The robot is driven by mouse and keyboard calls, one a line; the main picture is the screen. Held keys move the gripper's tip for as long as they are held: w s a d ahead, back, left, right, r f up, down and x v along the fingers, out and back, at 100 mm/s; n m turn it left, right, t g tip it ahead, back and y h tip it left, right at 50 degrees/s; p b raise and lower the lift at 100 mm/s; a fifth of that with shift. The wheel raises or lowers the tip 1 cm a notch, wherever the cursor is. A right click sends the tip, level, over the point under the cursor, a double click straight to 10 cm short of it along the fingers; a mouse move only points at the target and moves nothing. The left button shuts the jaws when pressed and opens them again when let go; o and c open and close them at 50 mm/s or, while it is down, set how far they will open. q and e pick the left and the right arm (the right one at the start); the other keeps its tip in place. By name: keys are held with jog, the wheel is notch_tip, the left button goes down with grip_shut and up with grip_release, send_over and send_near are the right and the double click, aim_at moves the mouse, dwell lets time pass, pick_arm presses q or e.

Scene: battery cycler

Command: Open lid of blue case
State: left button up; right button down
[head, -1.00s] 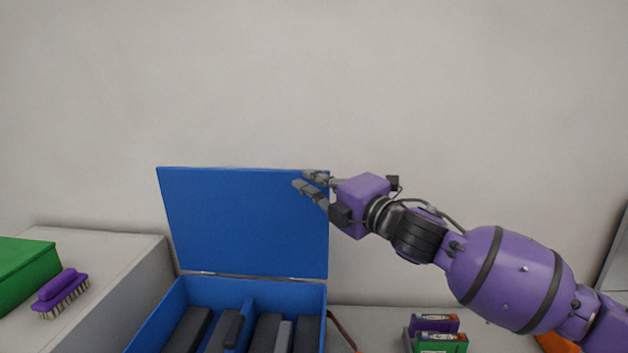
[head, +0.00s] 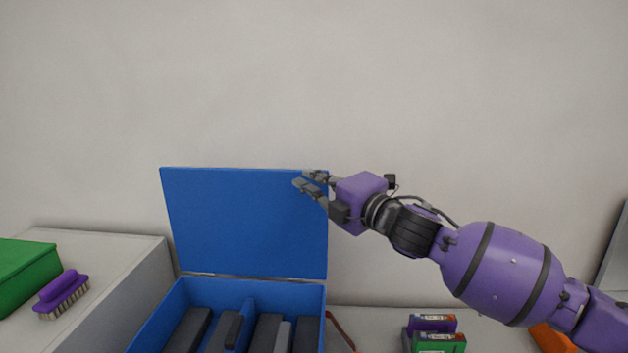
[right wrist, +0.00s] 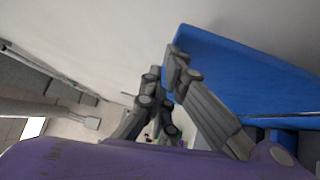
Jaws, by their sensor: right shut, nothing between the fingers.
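The blue case (head: 310,290) stands on the counter at the lower middle of the head view. Its lid (head: 240,225) is raised and stands nearly upright at the back, close to the wall. Several dark grey blocks (head: 268,333) lie inside the case. My right gripper (head: 308,181) is shut and empty at the lid's upper right, in front of it in the head view. In the right wrist view the fingers (right wrist: 170,85) are beside the edge of the blue lid (right wrist: 240,75); I cannot tell whether they touch it. My left gripper is not in view.
A purple brush (head: 62,293) and a green box (head: 25,275) sit on a grey raised block (head: 120,270) at the left. Small purple and green battery packs (head: 436,335) stand right of the case. An orange object (head: 552,340) is at the lower right.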

jog(key=w, duration=0.4)
jog(key=shift+w+d+r, duration=0.1)
jog(key=shift+w+r, duration=0.1)
jog(key=shift+r, duration=0.15)
jog(key=shift+d, duration=0.1)
